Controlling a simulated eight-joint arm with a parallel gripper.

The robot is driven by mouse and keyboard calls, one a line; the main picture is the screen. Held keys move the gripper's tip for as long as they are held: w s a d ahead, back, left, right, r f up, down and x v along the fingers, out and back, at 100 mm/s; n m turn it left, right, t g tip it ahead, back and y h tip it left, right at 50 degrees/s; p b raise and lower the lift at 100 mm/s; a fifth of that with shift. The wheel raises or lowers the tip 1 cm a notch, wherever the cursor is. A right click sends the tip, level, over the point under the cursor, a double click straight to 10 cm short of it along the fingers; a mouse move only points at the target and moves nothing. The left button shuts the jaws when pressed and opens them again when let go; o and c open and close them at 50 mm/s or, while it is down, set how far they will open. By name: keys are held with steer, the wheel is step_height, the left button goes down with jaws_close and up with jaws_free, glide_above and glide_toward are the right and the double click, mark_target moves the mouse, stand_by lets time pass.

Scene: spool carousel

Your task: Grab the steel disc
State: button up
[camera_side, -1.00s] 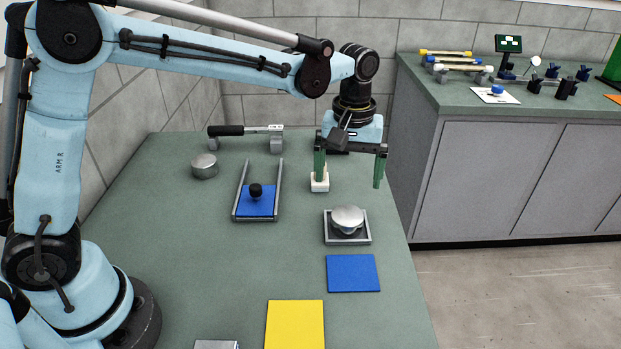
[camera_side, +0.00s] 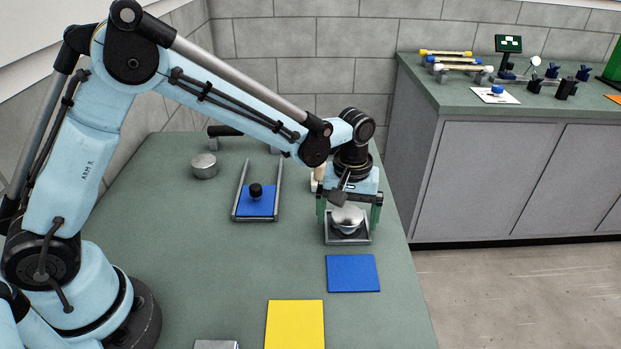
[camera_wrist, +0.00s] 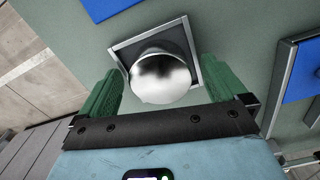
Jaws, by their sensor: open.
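A shiny steel disc (camera_side: 347,216) sits in a shallow square metal-rimmed tray (camera_side: 347,242) near the right side of the green table. In the wrist view the disc (camera_wrist: 160,80) shows as a mirror-like round, with the tray's rim (camera_wrist: 186,28) around it. My gripper (camera_side: 348,226) is open over the tray, its green fingers on the left and right of the disc. In the wrist view my gripper (camera_wrist: 160,68) has a finger on each side, with gaps visible towards the disc. It holds nothing. Whether the fingertips touch the tray cannot be told.
A blue mat (camera_side: 353,273) and a yellow mat (camera_side: 294,325) lie in front. A railed blue slide with a black knob (camera_side: 256,191) stands to the left. A grey metal cylinder (camera_side: 204,166) stands farther back. A white block (camera_side: 316,183) is partly hidden behind my gripper.

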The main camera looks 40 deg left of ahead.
steer(key=c, duration=1.7)
steer(key=shift+r, duration=0.15)
